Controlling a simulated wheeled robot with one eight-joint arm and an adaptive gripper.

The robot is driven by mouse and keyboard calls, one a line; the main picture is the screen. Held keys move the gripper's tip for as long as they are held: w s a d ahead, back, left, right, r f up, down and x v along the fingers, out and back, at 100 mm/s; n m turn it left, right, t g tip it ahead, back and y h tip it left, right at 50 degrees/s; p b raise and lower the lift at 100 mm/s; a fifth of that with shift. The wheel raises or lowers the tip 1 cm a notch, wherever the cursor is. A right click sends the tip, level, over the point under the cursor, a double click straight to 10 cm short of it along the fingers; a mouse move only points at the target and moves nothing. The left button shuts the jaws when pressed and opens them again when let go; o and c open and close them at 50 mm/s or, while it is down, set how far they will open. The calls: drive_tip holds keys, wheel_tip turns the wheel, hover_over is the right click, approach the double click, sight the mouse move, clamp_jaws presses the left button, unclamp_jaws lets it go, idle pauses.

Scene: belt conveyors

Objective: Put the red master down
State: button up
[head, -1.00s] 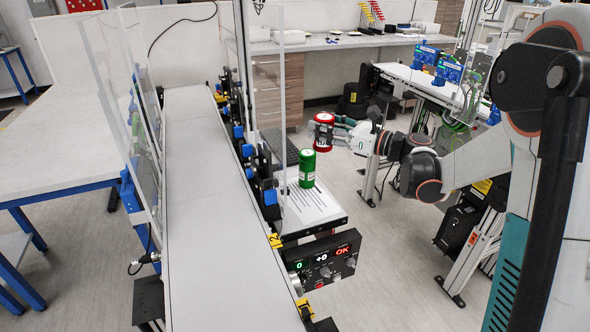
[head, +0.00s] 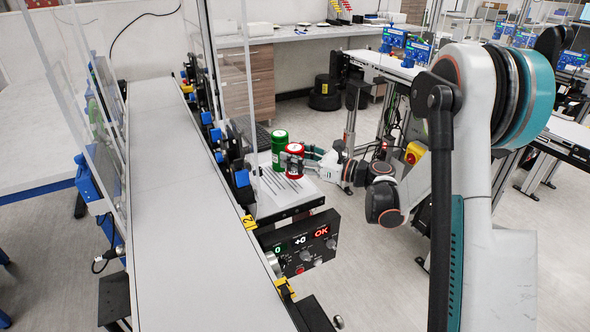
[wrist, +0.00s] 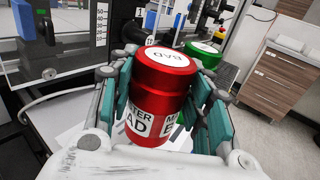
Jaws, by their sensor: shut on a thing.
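The red master (head: 296,164) is a red can with a white top label reading "BAD". My gripper (head: 293,160) is shut around its sides. In the wrist view the red master (wrist: 160,85) stands between the two finger pads of my gripper (wrist: 165,100), slightly tilted in the picture. A green can (head: 279,150) stands upright on the small white platform, just behind and left of the red one. The green can (wrist: 203,50) is partly hidden by the red can in the wrist view. I cannot tell whether the red can's base touches the platform.
The white platform (head: 270,206) carries dark printed lines. A panel (head: 303,245) with lit displays, one reading "OK", hangs at its front. A long belt conveyor (head: 185,200) runs along the left. Drawers (head: 248,80) stand behind.

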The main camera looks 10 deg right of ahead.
drive_tip(key=shift+f+b, duration=0.6)
drive_tip(key=shift+f, duration=1.2)
drive_tip(key=shift+f, duration=0.1)
drive_tip(key=o, duration=1.3)
drive_tip(key=shift+d, duration=0.15)
drive_tip(key=p+v, duration=0.3)
drive_tip(key=v, duration=0.8)
drive_tip(key=shift+s+d+p, duration=0.25)
drive_tip(key=shift+s+p, duration=0.1)
